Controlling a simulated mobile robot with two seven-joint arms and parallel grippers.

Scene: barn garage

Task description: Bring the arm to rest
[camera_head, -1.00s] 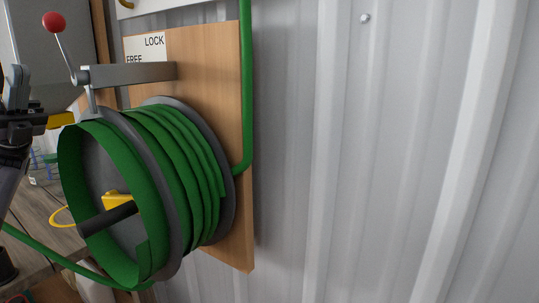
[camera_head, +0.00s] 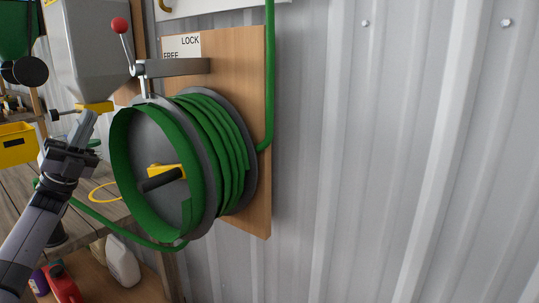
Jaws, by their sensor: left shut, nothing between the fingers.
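My left arm comes in from the lower left. Its gripper (camera_head: 82,127) is shut and empty, pointing up, to the left of the hose reel and apart from it. The green hose reel (camera_head: 185,165) hangs on a wooden board (camera_head: 258,130) on the wall, with several turns of green hose on its drum. A black crank handle (camera_head: 161,180) on a yellow piece shows at the reel's face. A lever with a red knob (camera_head: 119,25) stands above the reel beside a LOCK and FREE label (camera_head: 182,46). My right gripper is out of view.
A wooden bench (camera_head: 105,210) stands behind the arm at left. A yellow bin (camera_head: 17,144) and a grey hopper (camera_head: 92,50) are at the upper left. A white jug (camera_head: 122,262) and a red bottle (camera_head: 62,285) sit below. The corrugated wall (camera_head: 400,160) at right is bare.

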